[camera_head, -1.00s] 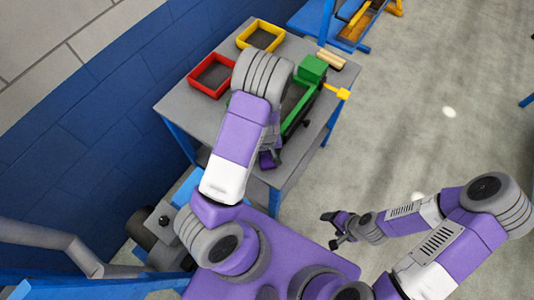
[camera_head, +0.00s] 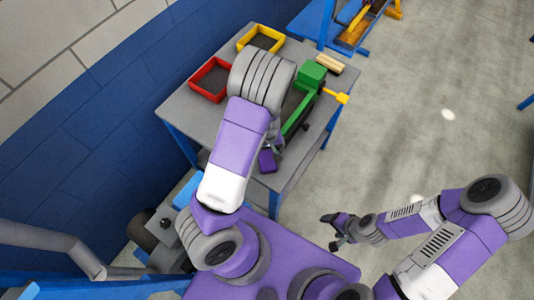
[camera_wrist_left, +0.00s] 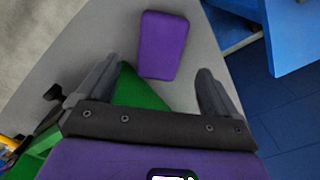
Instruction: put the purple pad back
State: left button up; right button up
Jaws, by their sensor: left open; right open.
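The purple pad (camera_head: 267,160) lies on the grey table top near its front corner. In the left wrist view the purple pad (camera_wrist_left: 163,45) lies flat and apart from my fingers, ahead of the gap between them. My left gripper (camera_wrist_left: 163,82) is open and empty. In the head view my left gripper (camera_head: 279,141) is beside the pad, mostly hidden by my left arm. My right gripper (camera_head: 332,231) is open and empty, off to the right of the table over the floor.
The grey table (camera_head: 186,113) carries a red tray (camera_head: 194,88), a yellow tray (camera_head: 241,42), a green fixture (camera_head: 311,73) with a yellow handle (camera_head: 343,98), and a wooden block (camera_head: 330,62). A blue wall stands at left. Open floor lies at right.

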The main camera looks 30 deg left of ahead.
pick_arm(q)
notch_tip(320, 180, up, 6)
jog(key=p, duration=0.2)
jog(key=m, duration=0.2)
send_over(264, 172)
jog(key=shift+g, duration=0.4)
notch_tip(264, 172, down, 6)
jog(key=shift+w+f, duration=0.1)
jog(key=shift+f, duration=0.15)
jog(key=shift+m+h, duration=0.4)
jog(key=shift+m, duration=0.2)
jog(key=s+d+f, duration=0.2)
jog(key=f, duration=0.1)
jog(key=shift+s, duration=0.15)
jog(key=shift+m+h, duration=0.7)
jog(key=shift+h, duration=0.1)
jog(key=s+d, duration=0.1)
jog(key=s+d+f, duration=0.1)
jog(key=d, duration=0.1)
jog(key=d+f, duration=0.1)
jog(key=shift+s+d+f, duration=0.1)
jog(key=shift+s+d, duration=0.3)
jog(key=shift+m+t+h, duration=0.4)
jog(key=shift+t+h, duration=0.3)
jog(key=shift+h, duration=0.2)
jog(key=d, duration=0.4)
jog(key=shift+s+d, duration=0.3)
jog(key=shift+s, duration=0.1)
jog(key=shift+s, duration=0.1)
